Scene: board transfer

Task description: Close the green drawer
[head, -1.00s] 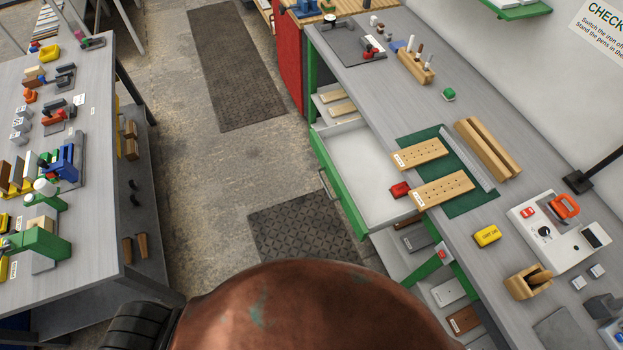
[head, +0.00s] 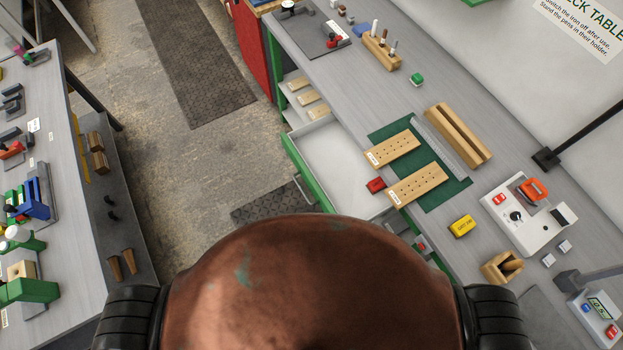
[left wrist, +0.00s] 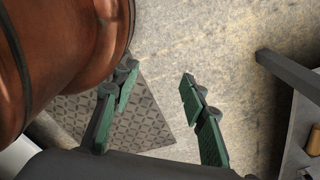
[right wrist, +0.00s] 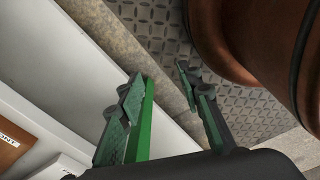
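The green drawer (head: 309,172) stands open from the bench on the right in the head view. Its green front faces left and carries a metal handle (head: 304,189). Its pale interior looks empty where visible; my rounded copper body hides the area nearest me. Neither gripper shows in the head view. My left gripper (left wrist: 155,82) is open and empty above the floor in the left wrist view. My right gripper (right wrist: 157,80) is open in the right wrist view. A bright green edge (right wrist: 146,120) shows beside its left finger; I cannot tell whether they touch.
Another table (head: 75,225) stands at left.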

